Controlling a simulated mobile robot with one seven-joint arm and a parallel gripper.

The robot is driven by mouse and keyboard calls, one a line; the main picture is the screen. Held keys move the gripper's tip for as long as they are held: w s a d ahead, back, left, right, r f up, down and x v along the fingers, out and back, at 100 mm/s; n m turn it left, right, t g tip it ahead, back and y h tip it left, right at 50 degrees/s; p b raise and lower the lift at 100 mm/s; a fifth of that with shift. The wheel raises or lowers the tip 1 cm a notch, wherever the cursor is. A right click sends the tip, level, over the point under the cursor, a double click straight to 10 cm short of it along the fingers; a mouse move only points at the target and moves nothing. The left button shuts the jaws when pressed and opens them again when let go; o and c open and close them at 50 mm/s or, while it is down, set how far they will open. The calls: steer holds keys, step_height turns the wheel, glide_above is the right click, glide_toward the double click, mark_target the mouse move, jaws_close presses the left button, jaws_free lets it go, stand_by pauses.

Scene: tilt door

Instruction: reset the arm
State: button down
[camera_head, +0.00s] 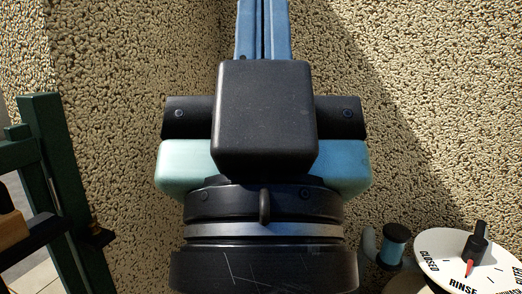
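My gripper (262,22) fills the middle of the view, seen from behind, with a black housing, a pale teal body and a black wrist with a silver ring below. Its two blue fingers point up the picture and lie side by side with only a thin dark line between them. They look shut. The fingertips run out of the top edge, so I cannot see their ends or anything at them. No door can be made out in this view.
A rough pebbled wall (120,130) fills the background. A dark green frame (62,165) stands at the left. At the lower right are a white dial (440,262) marked CLOSED and RINSE, with a black and red knob (474,247), and a small teal cylinder (395,243).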

step_height(320, 180, up, 13)
steer(key=p, duration=1)
steer(key=shift+a+r+p, duration=0.15)
steer(key=shift+p, duration=0.25)
steer(key=shift+w, duration=0.1)
